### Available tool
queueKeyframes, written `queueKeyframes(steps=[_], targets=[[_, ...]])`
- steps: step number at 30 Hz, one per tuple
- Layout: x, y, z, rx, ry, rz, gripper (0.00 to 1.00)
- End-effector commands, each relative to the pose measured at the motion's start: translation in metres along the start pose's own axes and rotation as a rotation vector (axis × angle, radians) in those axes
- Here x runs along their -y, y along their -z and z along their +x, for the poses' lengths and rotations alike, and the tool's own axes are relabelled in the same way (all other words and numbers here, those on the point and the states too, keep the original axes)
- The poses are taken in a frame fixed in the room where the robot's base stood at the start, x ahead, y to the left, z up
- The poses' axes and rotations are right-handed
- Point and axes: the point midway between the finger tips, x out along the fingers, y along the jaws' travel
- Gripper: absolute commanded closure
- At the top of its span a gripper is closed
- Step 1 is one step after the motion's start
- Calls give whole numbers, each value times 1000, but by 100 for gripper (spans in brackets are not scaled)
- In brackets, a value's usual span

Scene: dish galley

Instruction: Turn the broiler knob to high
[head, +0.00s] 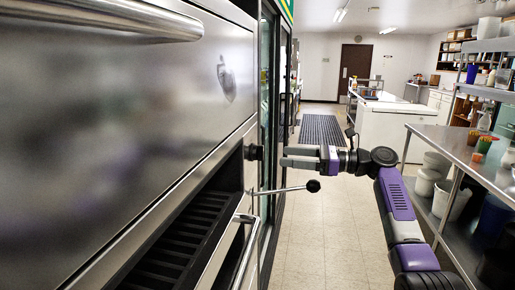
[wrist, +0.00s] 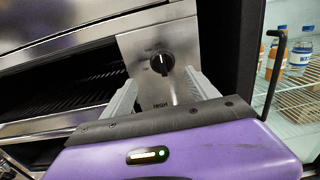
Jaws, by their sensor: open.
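The broiler knob (wrist: 162,62) is a round black dial with a light pointer line, on a steel panel with small markings around it. The word HIGH is printed below it in the wrist view. In the head view the knob (head: 253,152) sticks out from the broiler's (head: 172,204) right end. My gripper (head: 283,156) points left at the knob, with a small gap between fingertips and knob. In the wrist view my gripper (wrist: 163,92) is open and empty, its fingers on either side below the knob.
A lever with a black ball end (head: 313,186) sticks out just below my gripper. A glass-door fridge with bottles (wrist: 300,52) stands beside the broiler. Steel shelving (head: 470,150) lines the right; the tiled aisle is clear.

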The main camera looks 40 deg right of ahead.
Motion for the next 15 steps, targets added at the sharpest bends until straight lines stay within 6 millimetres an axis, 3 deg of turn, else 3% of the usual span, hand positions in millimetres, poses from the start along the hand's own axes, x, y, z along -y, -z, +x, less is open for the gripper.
queueKeyframes(steps=[5,15], targets=[[-2,0,6,-1,-7,13,32],[-2,0,55,-1,-7,12,32]])
